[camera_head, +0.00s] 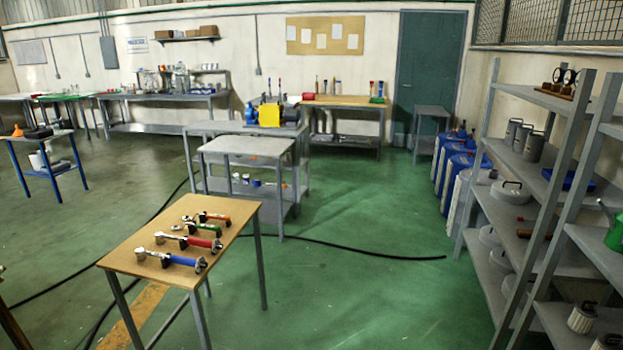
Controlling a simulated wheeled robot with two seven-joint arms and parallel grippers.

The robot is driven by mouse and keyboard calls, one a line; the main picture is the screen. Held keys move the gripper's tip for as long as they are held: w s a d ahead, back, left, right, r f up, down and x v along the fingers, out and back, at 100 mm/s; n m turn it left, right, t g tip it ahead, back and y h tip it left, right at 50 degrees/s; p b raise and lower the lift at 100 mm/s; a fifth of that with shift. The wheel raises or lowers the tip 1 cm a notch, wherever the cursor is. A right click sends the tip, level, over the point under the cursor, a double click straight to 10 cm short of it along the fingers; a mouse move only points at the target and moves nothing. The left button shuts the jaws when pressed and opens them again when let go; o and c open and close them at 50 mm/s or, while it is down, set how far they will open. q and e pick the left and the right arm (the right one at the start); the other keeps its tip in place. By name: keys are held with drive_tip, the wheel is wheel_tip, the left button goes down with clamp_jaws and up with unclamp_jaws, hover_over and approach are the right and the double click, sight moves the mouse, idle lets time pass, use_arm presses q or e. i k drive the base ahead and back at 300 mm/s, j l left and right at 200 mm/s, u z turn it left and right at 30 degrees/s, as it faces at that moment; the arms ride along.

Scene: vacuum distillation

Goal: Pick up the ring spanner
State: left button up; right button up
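Several hand tools with silver heads and coloured handles lie in a row on a small wooden-topped table (187,272) in the near left of the head view. The handles are blue (182,261), red (203,242), green (205,228) and orange (215,218). The heads point left. They are too small to tell which one is the ring spanner. Neither of my grippers shows in the head view.
Behind the wooden table stands a grey table (247,146). Metal shelving (510,215) with cans and jars lines the right side, with blue containers (457,175) beyond. A black cable (370,253) crosses the green floor. The floor right of the wooden table is mostly open.

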sight(220, 217)
drive_tip(key=i, duration=0.85)
drive_tip(key=i+l, duration=0.15)
drive_tip(key=i, duration=0.7)
drive_tip(key=j+u, duration=0.05)
